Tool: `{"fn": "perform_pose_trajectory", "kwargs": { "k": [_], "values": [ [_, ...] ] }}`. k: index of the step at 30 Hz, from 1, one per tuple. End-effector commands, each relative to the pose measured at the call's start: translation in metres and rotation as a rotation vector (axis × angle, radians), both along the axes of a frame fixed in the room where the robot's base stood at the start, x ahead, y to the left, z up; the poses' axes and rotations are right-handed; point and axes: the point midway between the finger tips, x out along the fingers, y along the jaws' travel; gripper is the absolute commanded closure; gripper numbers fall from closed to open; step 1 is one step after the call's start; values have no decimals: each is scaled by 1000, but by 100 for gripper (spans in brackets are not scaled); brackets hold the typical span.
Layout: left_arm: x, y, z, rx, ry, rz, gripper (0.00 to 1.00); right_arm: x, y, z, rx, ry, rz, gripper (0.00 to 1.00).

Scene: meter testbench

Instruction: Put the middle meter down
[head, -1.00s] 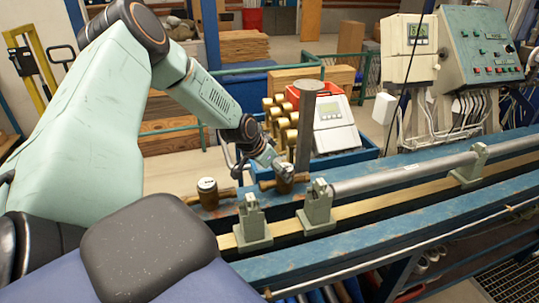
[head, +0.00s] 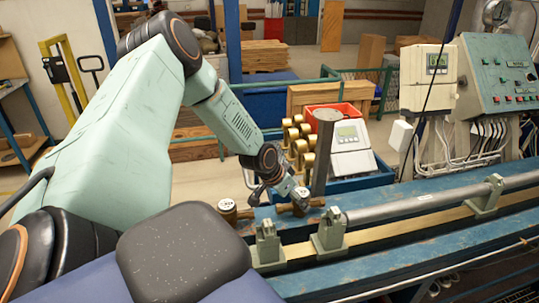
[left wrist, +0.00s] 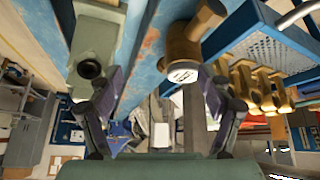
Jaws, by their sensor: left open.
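A brass meter with a pale dial face (head: 301,193) is at my left gripper (head: 291,190) on the blue bench beam. In the left wrist view the brass meter (left wrist: 183,48) lies just beyond the fingertips, nearer the right finger. My left gripper (left wrist: 162,82) is open, with its two fingers spread wide apart. Whether a finger touches the meter I cannot tell. A second meter with a white dial (head: 228,207) stands to the left of it in the head view. My right gripper is not in view.
Grey-green clamp blocks (head: 268,243) (head: 329,233) and a long grey pipe (head: 420,203) occupy the bench. A grey post (head: 322,158) rises close behind the gripper. A blue bin (head: 365,183) with several brass parts (head: 300,140) stands behind.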

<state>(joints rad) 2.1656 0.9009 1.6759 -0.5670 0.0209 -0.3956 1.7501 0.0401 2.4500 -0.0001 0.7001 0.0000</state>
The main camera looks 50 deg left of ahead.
Motion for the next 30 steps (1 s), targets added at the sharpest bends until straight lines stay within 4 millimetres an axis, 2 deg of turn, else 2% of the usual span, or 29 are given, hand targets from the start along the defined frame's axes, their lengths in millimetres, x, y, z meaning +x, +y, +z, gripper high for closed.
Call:
{"fn": "perform_pose_trajectory", "kwargs": {
  "k": [1,5,6,8,9,11,12,15,18,21,25,30],
  "values": [
    [-9,-30,-12,-16,33,-19,21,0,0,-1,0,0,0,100],
    [-46,-105,-42,-68,122,-19,21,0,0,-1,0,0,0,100],
    [-62,-125,-52,-80,154,-13,21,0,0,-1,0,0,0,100],
    [-90,-155,-65,-91,208,-2,21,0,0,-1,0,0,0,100],
    [-112,-172,-74,-96,247,8,21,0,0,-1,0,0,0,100],
    [-146,-193,-84,-94,302,25,21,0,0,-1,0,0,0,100],
    [-169,-204,-89,-89,338,36,21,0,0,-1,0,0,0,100],
    [-225,-224,-97,-62,421,65,21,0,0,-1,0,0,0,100],
    [-274,-233,-97,-22,489,88,21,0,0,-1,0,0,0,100],
    [-308,-234,-94,13,531,106,21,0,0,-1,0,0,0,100],
    [-327,-234,-91,38,553,116,21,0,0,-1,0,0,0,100],
    [-328,-233,-90,40,553,119,21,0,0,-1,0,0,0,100]
  ]
}}
